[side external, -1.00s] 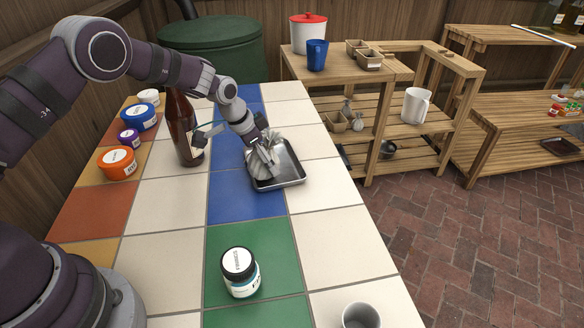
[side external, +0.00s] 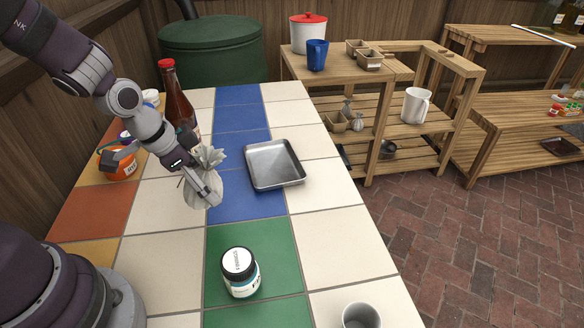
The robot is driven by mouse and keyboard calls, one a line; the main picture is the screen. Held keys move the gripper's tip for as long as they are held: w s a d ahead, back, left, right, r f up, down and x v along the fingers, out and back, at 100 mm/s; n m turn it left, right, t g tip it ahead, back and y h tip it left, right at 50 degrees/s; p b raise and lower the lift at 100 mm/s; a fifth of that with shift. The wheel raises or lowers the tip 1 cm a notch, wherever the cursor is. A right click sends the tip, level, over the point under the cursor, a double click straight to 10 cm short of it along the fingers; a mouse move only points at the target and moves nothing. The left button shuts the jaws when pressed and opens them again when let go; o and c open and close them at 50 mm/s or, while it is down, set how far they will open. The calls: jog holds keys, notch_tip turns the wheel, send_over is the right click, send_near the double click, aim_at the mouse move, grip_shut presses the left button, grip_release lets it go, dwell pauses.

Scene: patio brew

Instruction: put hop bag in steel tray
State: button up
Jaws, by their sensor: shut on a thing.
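The hop bag (side external: 203,184) is a pale cloth sack with a tied, bunched top. My gripper (side external: 205,190) is shut on it. The bag is left of the steel tray, over the edge between white and blue tiles. I cannot tell whether it touches the table. The steel tray (side external: 273,165) is shallow, rectangular and empty, and it lies on the blue and white tiles.
A brown bottle with a red cap (side external: 178,103) stands behind my gripper. An orange tub (side external: 118,165) is at the left. A grey cup (side external: 360,315) is at the front edge.

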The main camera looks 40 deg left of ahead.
jog(key=shift+s, duration=0.35)
jog(key=shift+w+a+f+n+t, duration=0.1)
jog(key=shift+w+f+n+t, duration=0.15)
jog(key=shift+n, duration=0.35)
jog(key=shift+w+n+t, duration=0.3)
jog(key=shift+n+t, duration=0.35)
jog(key=shift+n, duration=0.25)
jog(key=shift+w+n+t+y, duration=0.65)
jog(key=shift+n+t, duration=0.15)
jog(key=shift+n, duration=0.2)
send_near(283, 157)
jog(key=w, duration=0.3)
jog(key=shift+f+n, duration=0.2)
jog(key=shift+n, duration=0.1)
jog(key=shift+s+f+t, duration=0.1)
jog(key=shift+f+t, duration=0.2)
jog(key=shift+f, duration=1.35)
jog(key=shift+f, duration=0.1)
jog(key=o, duration=1)
